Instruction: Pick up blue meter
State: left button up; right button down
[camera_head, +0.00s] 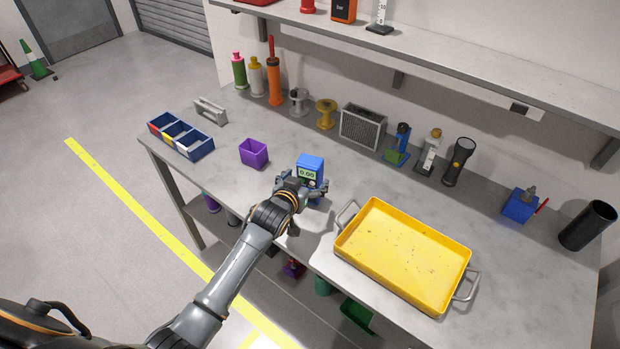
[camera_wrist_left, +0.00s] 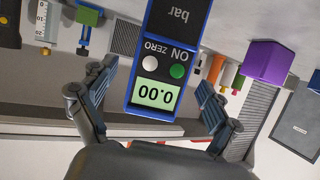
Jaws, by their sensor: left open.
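The blue meter (camera_head: 309,168) stands on the workbench near its front edge, with a lit display reading 0.00. In the left wrist view the meter (camera_wrist_left: 165,60) appears upside down, with a white and a green button. My left gripper (camera_head: 301,186) is at the meter's near side. In the left wrist view its open fingers (camera_wrist_left: 155,90) are on either side of the meter's display end, with gaps visible on both sides. The lower part of the meter is partly hidden by the gripper in the head view. My right gripper is not in view.
A purple bin (camera_head: 254,153) stands left of the meter. A yellow tray (camera_head: 405,256) with metal handles lies to the right. A grey vented box (camera_head: 362,127) and several tools line the back. A blue divided organizer (camera_head: 181,137) is at the far left.

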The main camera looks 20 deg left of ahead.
aim_at(307, 177)
pick_arm(q)
jog(key=shift+x, duration=1.65)
jog(key=shift+c, duration=0.4)
jog(key=shift+r, duration=0.1)
jog(key=c, duration=1.3)
